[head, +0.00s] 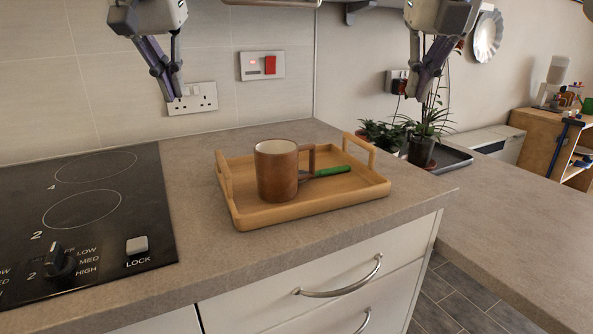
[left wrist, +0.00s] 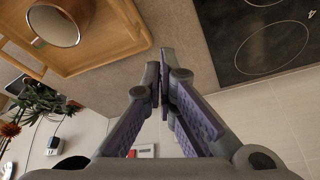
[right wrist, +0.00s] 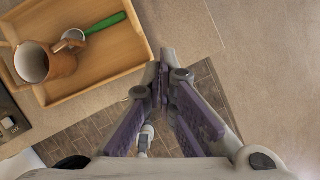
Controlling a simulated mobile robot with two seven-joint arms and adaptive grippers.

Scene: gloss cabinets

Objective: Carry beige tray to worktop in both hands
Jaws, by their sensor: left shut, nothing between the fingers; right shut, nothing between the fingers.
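The beige tray (head: 300,213) sits flat on the worktop (head: 200,240), right of the hob. It has an upright handle at each short end. A brown mug (head: 277,172) stands in it, beside a green-handled utensil (head: 333,171). The tray also shows in the left wrist view (left wrist: 110,52) and the right wrist view (right wrist: 105,67). My left gripper (head: 169,99) is shut and empty, raised above and behind the tray's left side. My right gripper (head: 415,97) is shut and empty, raised above and to the right of the tray. Neither touches the tray.
A black hob (head: 90,215) with knobs lies at the left. Potted plants (head: 425,125) stand on a dark tray behind the right side. A lower grey counter (head: 530,240) extends at the right. Drawers with curved handles (head: 340,290) are below. Wall sockets (head: 195,98) are behind.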

